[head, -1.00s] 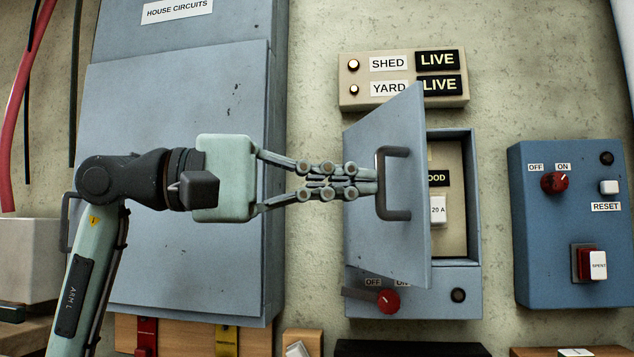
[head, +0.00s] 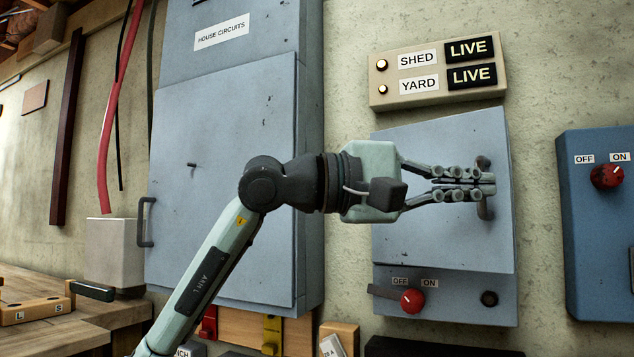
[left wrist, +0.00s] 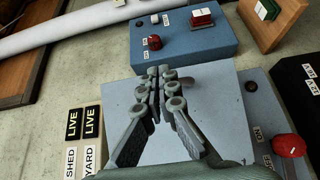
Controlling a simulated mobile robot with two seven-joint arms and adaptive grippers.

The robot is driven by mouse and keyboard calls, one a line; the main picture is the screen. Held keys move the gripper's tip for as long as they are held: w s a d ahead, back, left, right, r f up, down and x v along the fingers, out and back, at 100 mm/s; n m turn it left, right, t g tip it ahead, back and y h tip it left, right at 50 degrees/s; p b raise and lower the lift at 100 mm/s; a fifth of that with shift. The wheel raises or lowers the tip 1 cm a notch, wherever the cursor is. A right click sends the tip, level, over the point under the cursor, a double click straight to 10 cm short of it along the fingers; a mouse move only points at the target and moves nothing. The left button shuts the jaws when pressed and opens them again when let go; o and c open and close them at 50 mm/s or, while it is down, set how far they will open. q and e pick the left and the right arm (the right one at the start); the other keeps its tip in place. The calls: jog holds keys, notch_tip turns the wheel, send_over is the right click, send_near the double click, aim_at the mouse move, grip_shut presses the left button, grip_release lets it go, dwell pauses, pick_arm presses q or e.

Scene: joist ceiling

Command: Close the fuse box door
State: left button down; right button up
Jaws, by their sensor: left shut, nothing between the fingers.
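The fuse box door (head: 440,245) is a grey-blue panel lying over the front of the small fuse box (head: 450,308). It looks flush or nearly so, and no interior shows. My left gripper (head: 488,184) is shut and empty, its fingertips in front of the dark door handle (head: 485,210) near the door's right edge. I cannot tell whether they touch the handle or door. My right gripper is out of view.
A red OFF/ON knob (head: 412,301) sits on the box below the door. The SHED/YARD indicator panel (head: 438,72) is above, both reading LIVE. A blue switch box (head: 600,250) is to the right. The large house circuits cabinet (head: 225,180) stands left, behind my arm.

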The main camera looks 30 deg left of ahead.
aim_at(500, 188)
pick_arm(q)
jog(key=w, duration=0.1)
jog(key=w+d, duration=0.1)
jog(key=w, duration=0.1)
jog(key=shift+w+d, duration=0.15)
jog(key=shift+d, duration=0.1)
jog(key=shift+w+d, duration=0.3)
jog(key=shift+w, duration=0.6)
jog(key=shift+w+d, duration=0.1)
jog(key=shift+w, duration=0.15)
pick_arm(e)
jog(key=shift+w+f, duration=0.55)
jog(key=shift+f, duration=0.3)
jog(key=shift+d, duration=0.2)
pick_arm(q)
jog(key=shift+f, duration=0.1)
